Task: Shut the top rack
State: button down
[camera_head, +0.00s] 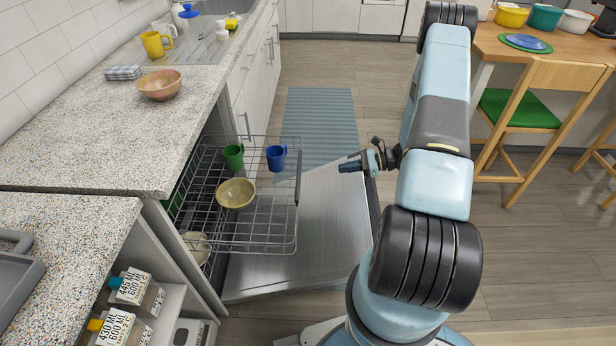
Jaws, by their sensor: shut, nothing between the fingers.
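The top rack (262,242) is a wire dishwasher rack, pulled out from under the counter over the lowered door. It holds a green cup (233,157), a blue cup (276,158) and a yellow bowl (236,193). A dark handle strip (298,180) is on its right, outer edge. My gripper (344,168) is shut and empty, to the right of the rack's outer edge and apart from it, pointing left toward it. The fingertips are small and dark in this view.
The open dishwasher door (305,235) lies low beneath the rack and my gripper. A speckled counter (95,150) runs above the rack's left side. A blue mat (320,120) is on the floor behind. A wooden chair (540,110) stands at the right.

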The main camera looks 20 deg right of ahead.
jog(key=f+x, duration=0.1)
jog(key=x, duration=1.3)
jog(key=shift+w, duration=0.15)
